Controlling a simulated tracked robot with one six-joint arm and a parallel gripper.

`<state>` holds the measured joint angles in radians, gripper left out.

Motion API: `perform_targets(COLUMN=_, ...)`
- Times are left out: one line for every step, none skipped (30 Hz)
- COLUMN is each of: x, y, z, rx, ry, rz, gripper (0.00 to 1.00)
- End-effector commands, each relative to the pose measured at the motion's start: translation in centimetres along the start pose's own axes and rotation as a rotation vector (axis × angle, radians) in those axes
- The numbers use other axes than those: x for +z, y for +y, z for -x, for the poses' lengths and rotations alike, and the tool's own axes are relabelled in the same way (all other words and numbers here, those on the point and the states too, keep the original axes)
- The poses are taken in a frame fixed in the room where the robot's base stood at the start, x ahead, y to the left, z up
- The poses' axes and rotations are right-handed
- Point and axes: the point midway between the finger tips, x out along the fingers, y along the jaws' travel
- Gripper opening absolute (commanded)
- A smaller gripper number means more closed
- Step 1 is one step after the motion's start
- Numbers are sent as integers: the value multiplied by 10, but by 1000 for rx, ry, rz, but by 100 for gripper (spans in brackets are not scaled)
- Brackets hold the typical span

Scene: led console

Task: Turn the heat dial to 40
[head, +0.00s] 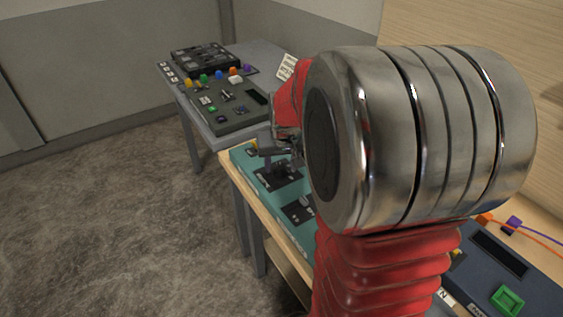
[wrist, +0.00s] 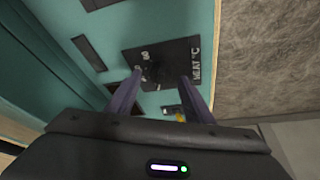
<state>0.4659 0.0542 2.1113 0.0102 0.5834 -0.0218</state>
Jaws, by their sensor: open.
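The heat dial (wrist: 157,72) is a dark knob on a black plate marked "HEAT °C", set in a teal console (wrist: 110,52). In the wrist view my gripper (wrist: 158,84) is open, with one finger on each side of the knob. I cannot tell whether the fingers touch it. The dial's pointer and exact setting are too dark to read. In the head view my gripper (head: 280,147) is over the far end of the teal console (head: 243,157), above the black dial plate (head: 264,181). My arm hides much of this console.
A second black plate with a knob (head: 303,207) lies nearer on the teal console. A grey table (head: 205,127) behind carries a dark green panel (head: 232,117) with coloured buttons. A dark blue console (head: 535,296) with a green button is at the lower right. Open floor lies left.

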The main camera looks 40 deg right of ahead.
Motion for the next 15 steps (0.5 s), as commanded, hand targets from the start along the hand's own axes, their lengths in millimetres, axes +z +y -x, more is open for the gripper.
perform_targets(x=0, y=0, z=0, rx=0, ry=0, rz=0, gripper=47)
perform_targets(x=0, y=0, z=0, rx=0, ry=0, rz=0, gripper=47)
perform_targets(x=0, y=0, z=0, rx=0, ry=0, rz=0, gripper=47)
perform_targets(x=0, y=0, z=0, rx=0, ry=0, rz=0, gripper=47)
perform_targets(x=0, y=0, z=0, rx=0, ry=0, rz=0, gripper=44)
perform_targets(x=0, y=0, z=0, rx=0, ry=0, rz=0, gripper=42)
perform_targets(x=0, y=0, z=0, rx=0, ry=0, rz=0, gripper=40)
perform_targets(x=0, y=0, z=0, rx=0, ry=0, rz=0, gripper=37)
perform_targets(x=0, y=0, z=0, rx=0, ry=0, rz=0, gripper=35)
perform_targets(x=0, y=0, z=0, rx=0, ry=0, rz=0, gripper=32)
perform_targets(x=0, y=0, z=0, rx=0, ry=0, rz=0, gripper=30)
perform_targets(x=0, y=0, z=0, rx=0, ry=0, rz=0, gripper=28)
perform_targets(x=0, y=0, z=0, rx=0, ry=0, rz=0, gripper=25)
perform_targets(x=0, y=0, z=0, rx=0, ry=0, rz=0, gripper=23)
perform_targets(x=0, y=0, z=0, rx=0, ry=0, rz=0, gripper=21)
